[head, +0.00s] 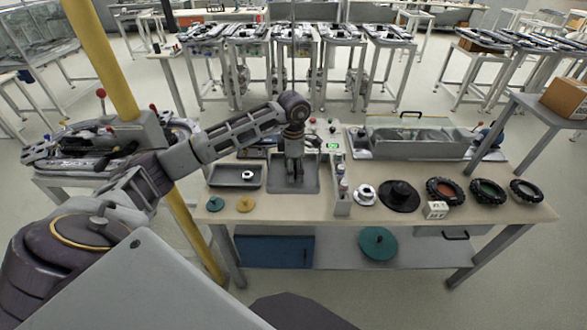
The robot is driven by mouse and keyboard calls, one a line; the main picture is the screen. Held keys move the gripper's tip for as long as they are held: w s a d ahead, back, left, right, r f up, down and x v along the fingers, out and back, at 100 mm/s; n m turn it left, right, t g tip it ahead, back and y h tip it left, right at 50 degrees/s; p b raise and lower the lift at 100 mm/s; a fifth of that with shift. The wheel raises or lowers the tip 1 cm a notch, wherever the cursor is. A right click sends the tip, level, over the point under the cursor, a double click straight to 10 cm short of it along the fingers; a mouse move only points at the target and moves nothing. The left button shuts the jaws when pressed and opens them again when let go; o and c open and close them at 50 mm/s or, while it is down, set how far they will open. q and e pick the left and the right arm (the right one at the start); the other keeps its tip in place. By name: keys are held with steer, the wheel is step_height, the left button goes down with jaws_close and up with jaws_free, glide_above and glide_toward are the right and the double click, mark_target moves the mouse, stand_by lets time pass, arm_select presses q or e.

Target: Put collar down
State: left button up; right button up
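My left gripper (294,176) points straight down over the right-hand grey tray (310,184), its fingertips low near the tray floor. At this size I cannot tell whether its fingers are open or shut, or whether a collar is between them. A small pale ring-shaped part (247,175), possibly a collar, lies in the left-hand grey tray (224,182). A white flanged part (364,194) sits on the table to the right of the trays. My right gripper is out of view.
On the workbench (330,215), a narrow upright grey holder (342,190) stands just right of the tray. A black disc (399,195) and several black-rimmed rings (444,190) fill the right. A yellow post (102,60) stands left.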

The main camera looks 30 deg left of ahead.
arm_select(q)
steer(key=shift+r, duration=0.1)
steer(key=shift+r, duration=0.15)
step_height(320, 180, up, 12)
steer(key=b, duration=0.2)
stand_by(0.9)
stand_by(0.5)
